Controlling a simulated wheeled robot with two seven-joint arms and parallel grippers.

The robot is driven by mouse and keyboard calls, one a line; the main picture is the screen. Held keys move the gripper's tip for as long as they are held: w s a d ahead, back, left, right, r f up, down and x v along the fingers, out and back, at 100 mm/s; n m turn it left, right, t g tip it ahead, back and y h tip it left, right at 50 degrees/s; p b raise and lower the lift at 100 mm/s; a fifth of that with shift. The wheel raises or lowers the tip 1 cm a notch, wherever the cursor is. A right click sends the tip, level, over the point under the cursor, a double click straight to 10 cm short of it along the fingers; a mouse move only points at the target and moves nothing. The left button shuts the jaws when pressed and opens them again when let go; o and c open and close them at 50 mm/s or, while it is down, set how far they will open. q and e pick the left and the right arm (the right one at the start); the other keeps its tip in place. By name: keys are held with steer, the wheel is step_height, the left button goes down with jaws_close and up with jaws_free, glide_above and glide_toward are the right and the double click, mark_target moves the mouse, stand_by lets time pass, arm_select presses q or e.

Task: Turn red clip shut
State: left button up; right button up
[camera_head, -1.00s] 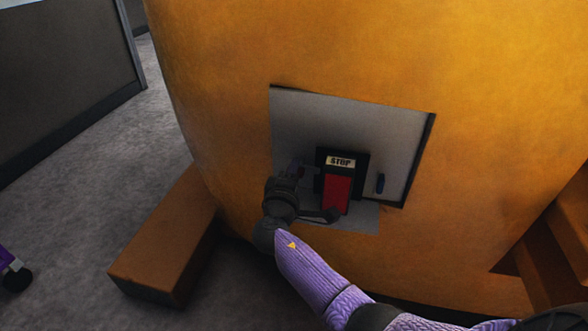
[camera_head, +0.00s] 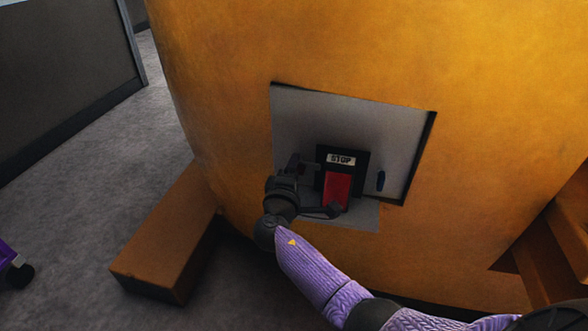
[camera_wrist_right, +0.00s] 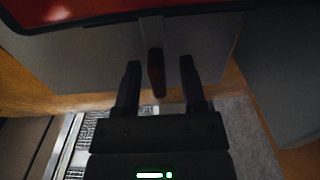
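The red clip (camera_wrist_right: 156,72) shows dark red in the right wrist view, upright between the two fingers of my right gripper (camera_wrist_right: 160,63). The fingers are apart, with a visible gap on both sides of the clip. In the head view my right gripper (camera_head: 296,172) is at the grey recessed panel (camera_head: 330,115), just left of the STOP switch, and hides the clip there. My left gripper does not show.
A black box with a STOP label (camera_head: 341,159) and a red rocker (camera_head: 337,190) is right beside my right gripper. The panel sits in a large yellow casting (camera_head: 480,130). An orange-brown block (camera_head: 165,235) lies on the floor at left.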

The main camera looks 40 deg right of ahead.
steer(key=shift+s+a+r+p, duration=0.1)
steer(key=shift+s+a+p, duration=0.1)
steer(key=shift+a+p, duration=0.1)
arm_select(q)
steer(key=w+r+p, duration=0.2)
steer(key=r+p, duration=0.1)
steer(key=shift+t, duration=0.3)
arm_select(e)
steer(key=v, duration=0.9)
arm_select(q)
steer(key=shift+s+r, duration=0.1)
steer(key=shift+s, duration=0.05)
arm_select(e)
steer(key=shift+s, duration=0.1)
